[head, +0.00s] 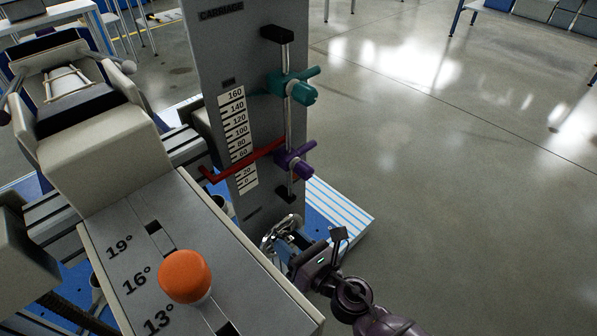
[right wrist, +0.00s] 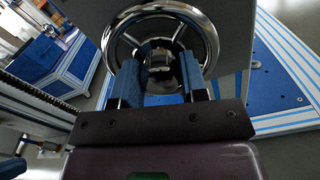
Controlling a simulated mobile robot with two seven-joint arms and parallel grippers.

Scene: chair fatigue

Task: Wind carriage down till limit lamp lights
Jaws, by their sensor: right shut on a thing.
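The grey carriage column (head: 215,50) stands in the middle of the head view with a white scale (head: 232,110) from 160 down to 0. A red pointer (head: 225,173) crosses the scale between 60 and 20, covering the 40 mark. My right gripper (head: 284,240) is at the column's foot, shut on the middle part of a chrome handwheel (right wrist: 207,30). In the right wrist view its blue fingers (right wrist: 161,80) stand either side of that part, inside the rim. I cannot make out a limit lamp. My left gripper is not in view.
A teal clamp (head: 293,88) and a purple clamp (head: 295,161) sit on the column's vertical rod (head: 289,120). An orange knob (head: 185,276) stands on a sloping angle panel (head: 175,215) at lower left. A chair (head: 95,130) is behind it. Floor at right is clear.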

